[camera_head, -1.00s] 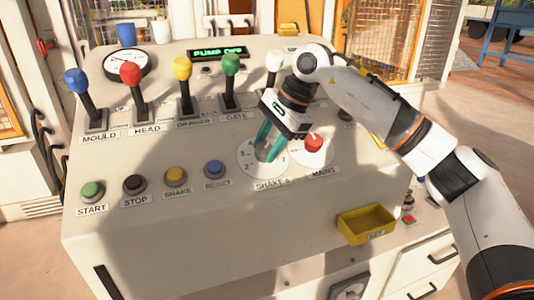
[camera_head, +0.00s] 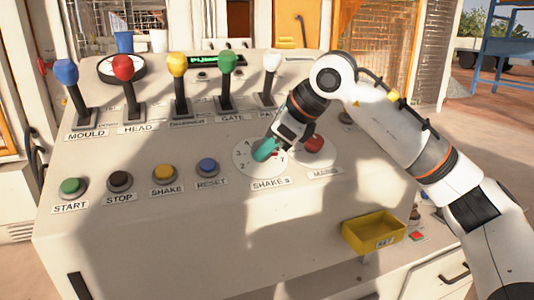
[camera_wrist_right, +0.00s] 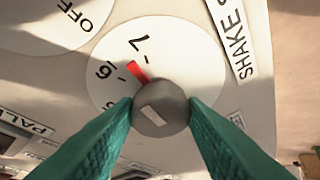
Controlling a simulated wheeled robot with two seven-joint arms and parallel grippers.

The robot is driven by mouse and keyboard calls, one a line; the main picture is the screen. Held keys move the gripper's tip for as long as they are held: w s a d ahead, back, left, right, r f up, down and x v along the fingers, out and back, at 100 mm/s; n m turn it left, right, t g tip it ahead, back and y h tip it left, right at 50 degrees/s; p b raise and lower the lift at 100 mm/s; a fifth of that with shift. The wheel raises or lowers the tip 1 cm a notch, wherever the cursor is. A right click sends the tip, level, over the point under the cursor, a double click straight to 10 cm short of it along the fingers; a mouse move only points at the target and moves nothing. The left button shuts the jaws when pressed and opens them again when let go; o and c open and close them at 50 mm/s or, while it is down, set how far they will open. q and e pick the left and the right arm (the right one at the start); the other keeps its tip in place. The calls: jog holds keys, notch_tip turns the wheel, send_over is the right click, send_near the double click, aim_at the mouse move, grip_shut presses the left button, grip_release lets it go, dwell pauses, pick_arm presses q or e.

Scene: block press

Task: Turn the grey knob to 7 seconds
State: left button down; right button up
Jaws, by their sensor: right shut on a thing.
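The grey knob (camera_wrist_right: 160,108) sits at the centre of a white dial (camera_wrist_right: 110,95). My right gripper (camera_wrist_right: 160,112), with green fingers, is shut on it, one finger on each side. My left gripper is not in view.
The red MAINS knob (camera_head: 314,144) stands close to the right of the gripper. Several coloured levers stand behind, and buttons such as the blue RESET (camera_head: 207,166) lie to the left. A yellow tray (camera_head: 374,232) is at the front right.

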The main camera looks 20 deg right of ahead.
jog(key=shift+m+t+b, duration=0.3)
jog(key=shift+m+b, duration=0.25)
jog(key=shift+m, duration=0.35)
jog(key=o, duration=1)
jog(key=shift+s, duration=0.1)
jog(key=v, duration=1.2)
jog(key=shift+a, duration=0.2)
jog(key=shift+c, duration=0.2)
